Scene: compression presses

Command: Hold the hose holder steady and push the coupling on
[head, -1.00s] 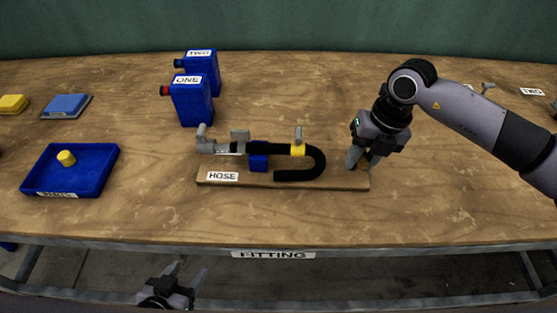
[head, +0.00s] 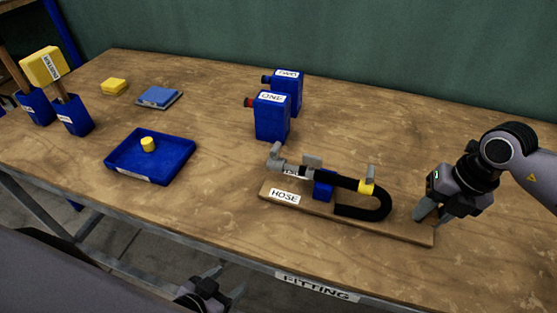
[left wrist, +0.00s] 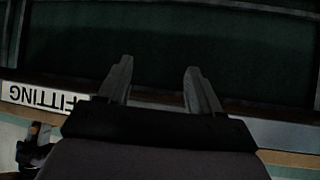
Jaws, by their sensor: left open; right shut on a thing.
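The hose holder (head: 407,229) is a wooden board marked HOSE near the table's front edge in the head view. A black hose (head: 350,212) bends on it in a U, with a yellow band (head: 366,188) and a blue block (head: 324,186). A grey fitting, possibly the coupling (head: 279,163), sits at its left end. My right gripper (head: 428,218) is shut on the board's right end. My left gripper (head: 225,285) is open and empty, low in front of the table; its fingers also show in the left wrist view (left wrist: 158,88).
A blue tray (head: 174,170) with a yellow cylinder (head: 148,144) lies left of the holder. Blue canisters ONE (head: 271,118) and TWO (head: 288,88) stand behind it. Blue bins (head: 75,117), a yellow block (head: 114,87) and a blue pad (head: 158,97) are at left.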

